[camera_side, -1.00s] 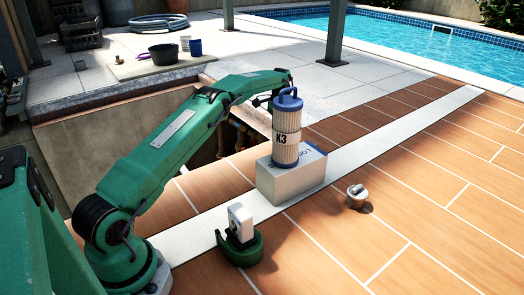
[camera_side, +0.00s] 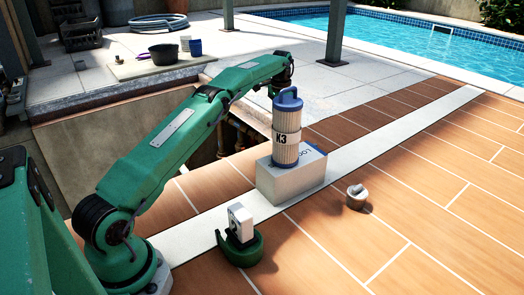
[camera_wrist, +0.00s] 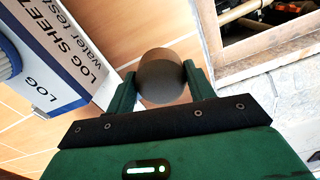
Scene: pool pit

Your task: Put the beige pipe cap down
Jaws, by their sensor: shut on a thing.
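In the wrist view the beige pipe cap (camera_wrist: 160,76) shows as a rounded, dull brownish-beige piece. My gripper (camera_wrist: 158,84) is shut on it, with one green finger on each side. Orange tiles show behind the cap, and the stone edge of the pit is just to its right. In the side view the lower end of my arm passes behind the upright filter cartridge, so the jaws and the cap are hidden there.
The filter cartridge (camera_side: 286,130) marked N3 stands on a white log-sheet box (camera_side: 290,185), also close by at left in the wrist view (camera_wrist: 45,60). A small grey-white fitting (camera_side: 356,197) and green tape dispenser (camera_side: 240,245) sit on the tiles. The pit holds pipes (camera_wrist: 255,8).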

